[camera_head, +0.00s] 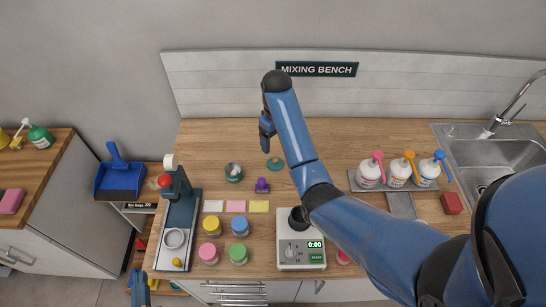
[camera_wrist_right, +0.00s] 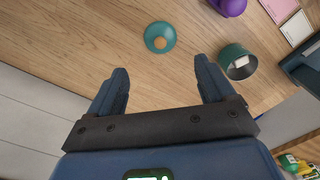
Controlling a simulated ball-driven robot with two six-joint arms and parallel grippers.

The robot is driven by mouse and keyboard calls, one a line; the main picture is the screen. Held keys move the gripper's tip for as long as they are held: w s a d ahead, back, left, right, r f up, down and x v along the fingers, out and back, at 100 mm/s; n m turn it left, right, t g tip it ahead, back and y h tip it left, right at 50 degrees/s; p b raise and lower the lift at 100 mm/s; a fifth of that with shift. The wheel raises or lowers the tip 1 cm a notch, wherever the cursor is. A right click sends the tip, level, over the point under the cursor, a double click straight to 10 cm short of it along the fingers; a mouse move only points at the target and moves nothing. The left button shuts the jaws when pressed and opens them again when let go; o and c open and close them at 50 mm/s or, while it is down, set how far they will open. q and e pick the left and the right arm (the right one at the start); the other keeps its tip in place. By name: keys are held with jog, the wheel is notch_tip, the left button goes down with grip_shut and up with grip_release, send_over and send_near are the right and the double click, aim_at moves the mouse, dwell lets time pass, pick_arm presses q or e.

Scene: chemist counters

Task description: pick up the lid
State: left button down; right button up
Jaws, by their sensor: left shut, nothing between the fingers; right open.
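The lid is a small teal disc with a tan knob (camera_head: 275,164), lying on the wooden bench; the right wrist view shows it ahead of the fingers (camera_wrist_right: 152,31). My right gripper (camera_head: 266,131) is open and empty above the back of the bench, and its fingers (camera_wrist_right: 162,70) are apart, with the lid just beyond them. A teal open jar (camera_head: 233,179) with something pale inside stands to the left of the lid; it also shows in the right wrist view (camera_wrist_right: 228,72). My left gripper (camera_head: 140,288) shows only partly at the bottom left, shut and empty.
A purple object (camera_head: 262,185) sits close to the lid. Colored cards (camera_head: 236,206), several lidded jars (camera_head: 238,254), a scale (camera_head: 301,255) and a dark press-like stand (camera_head: 181,210) are nearer the front. Pump bottles (camera_head: 398,174) stand right. The bench behind the lid is clear.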

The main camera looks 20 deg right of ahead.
aim_at(276, 160)
jog(key=shift+s+f+b, duration=0.2)
jog(key=shift+f+b, duration=0.15)
jog(key=shift+f, duration=0.15)
jog(key=shift+f+b, duration=0.9)
jog(key=shift+b, duration=0.05)
jog(key=shift+w+f, duration=0.25)
jog(key=shift+f, duration=1)
jog(key=shift+s+f+p, duration=0.1)
jog(key=shift+f+p, duration=0.25)
jog(key=shift+p, duration=0.2)
notch_tip(276, 160, down, 4)
jog(key=shift+r+p, duration=0.1)
jog(key=shift+p, duration=0.4)
jog(key=shift+f, duration=0.35)
jog(key=shift+c, duration=0.4)
